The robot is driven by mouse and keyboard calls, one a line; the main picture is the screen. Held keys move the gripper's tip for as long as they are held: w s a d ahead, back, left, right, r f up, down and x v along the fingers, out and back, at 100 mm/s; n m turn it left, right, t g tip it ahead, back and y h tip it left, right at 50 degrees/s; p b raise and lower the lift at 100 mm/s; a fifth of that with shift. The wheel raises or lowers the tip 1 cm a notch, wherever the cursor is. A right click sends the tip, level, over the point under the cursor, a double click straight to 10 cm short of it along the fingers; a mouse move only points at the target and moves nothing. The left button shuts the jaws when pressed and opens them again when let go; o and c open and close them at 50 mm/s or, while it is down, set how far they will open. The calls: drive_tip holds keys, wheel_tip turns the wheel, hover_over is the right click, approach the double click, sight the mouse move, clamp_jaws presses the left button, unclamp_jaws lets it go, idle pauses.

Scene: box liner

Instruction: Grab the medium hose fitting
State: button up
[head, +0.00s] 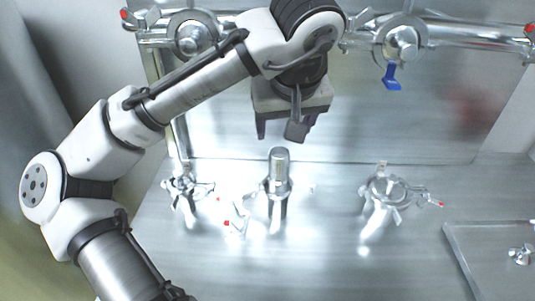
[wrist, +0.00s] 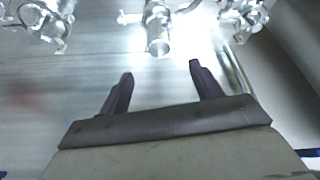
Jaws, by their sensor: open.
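A shiny metal hose fitting (head: 278,182) with an upright tube stands in the middle of the steel worktop. It shows in the wrist view (wrist: 158,42) with its tube end just beyond my fingertips. I take it as the medium one, but cannot confirm the size. My gripper (head: 280,133) is open and empty. It hangs above and behind this fitting in the head view, apart from it. The two dark fingers (wrist: 161,70) point towards the fitting in the wrist view, with nothing between them.
A clamp-like metal part (head: 186,187) stands left of the fitting and another (head: 385,190) stands to the right. A red-tipped piece (head: 235,222) lies close by. Pipework with a blue lever (head: 391,76) runs along the back. A tray (head: 480,260) is at lower right.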

sight(276, 155)
drive_tip(key=x, duration=0.8)
drive_tip(key=shift+s+a+f+p, duration=0.2)
drive_tip(key=shift+s+a+p, duration=0.1)
drive_tip(key=shift+a+p, duration=0.1)
drive_tip(key=shift+d+p+x, duration=0.2)
drive_tip(key=shift+p+x, duration=0.25)
drive_tip(key=shift+x, duration=0.95)
drive_tip(key=shift+d+p+x, duration=0.15)
drive_tip(key=shift+p+x, duration=0.25)
drive_tip(key=shift+x, duration=0.95)
drive_tip(key=shift+w, duration=0.1)
drive_tip(key=c, duration=1.4)
